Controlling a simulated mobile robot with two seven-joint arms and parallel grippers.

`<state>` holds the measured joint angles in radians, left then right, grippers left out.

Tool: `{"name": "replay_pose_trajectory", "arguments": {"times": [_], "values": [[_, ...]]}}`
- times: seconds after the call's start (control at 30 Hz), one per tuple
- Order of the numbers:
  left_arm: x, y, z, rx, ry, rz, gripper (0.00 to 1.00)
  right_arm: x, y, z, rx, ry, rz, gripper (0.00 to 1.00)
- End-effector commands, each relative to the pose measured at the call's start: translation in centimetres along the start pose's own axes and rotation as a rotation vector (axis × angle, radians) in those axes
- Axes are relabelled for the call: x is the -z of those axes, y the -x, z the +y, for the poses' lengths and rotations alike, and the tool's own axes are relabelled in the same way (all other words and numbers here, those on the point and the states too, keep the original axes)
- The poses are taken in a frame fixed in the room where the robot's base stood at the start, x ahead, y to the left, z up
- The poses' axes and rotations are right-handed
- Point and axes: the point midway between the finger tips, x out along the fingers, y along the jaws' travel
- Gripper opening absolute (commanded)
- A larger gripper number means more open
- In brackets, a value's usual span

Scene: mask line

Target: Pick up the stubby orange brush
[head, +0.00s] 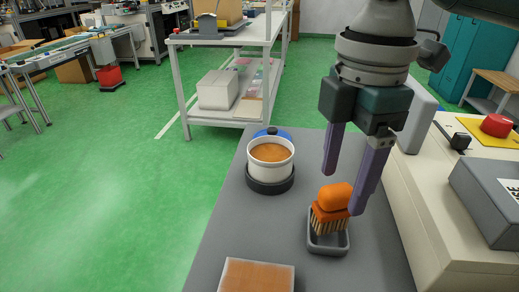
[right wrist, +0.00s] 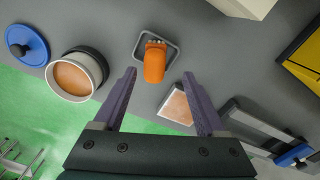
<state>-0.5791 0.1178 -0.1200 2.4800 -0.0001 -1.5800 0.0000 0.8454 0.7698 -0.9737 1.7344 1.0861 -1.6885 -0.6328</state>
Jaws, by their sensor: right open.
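The stubby orange brush (head: 333,205) stands with its bristles down in a small grey tray (head: 328,243) on the grey bench top. In the right wrist view the brush (right wrist: 155,64) shows its orange handle ahead of the fingers, roughly midway between them. My right gripper (head: 343,190) is open and empty, its purple fingers pointing down. One finger is just right of the brush in the head view, the other behind it and higher. I cannot tell whether a finger touches it. My left gripper is not in view.
A white pot of orange-brown contents (head: 271,158) stands in a dark ring left of the gripper. A blue lid (right wrist: 27,45) lies beyond it. An orange-brown square block (head: 256,276) is at the front. A cream machine with a red button (head: 497,125) borders the bench on the right.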

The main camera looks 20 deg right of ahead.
Motion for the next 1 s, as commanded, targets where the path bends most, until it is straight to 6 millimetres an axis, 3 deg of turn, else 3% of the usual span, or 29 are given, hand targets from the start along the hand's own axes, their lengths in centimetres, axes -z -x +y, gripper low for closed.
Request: {"name": "replay_pose_trajectory", "arguments": {"times": [0.47, 0.77, 1.0], "values": [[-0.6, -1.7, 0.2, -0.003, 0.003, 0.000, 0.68, -0.3, -6.2, 0.7, 0.000, 0.001, 0.000, 0.74], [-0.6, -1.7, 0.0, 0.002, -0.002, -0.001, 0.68, -0.3, -6.6, 0.8, -0.002, 0.001, 0.000, 0.74], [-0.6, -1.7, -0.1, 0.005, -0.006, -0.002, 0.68, -0.3, -6.6, 0.8, -0.003, 0.001, 0.000, 0.48]]}}
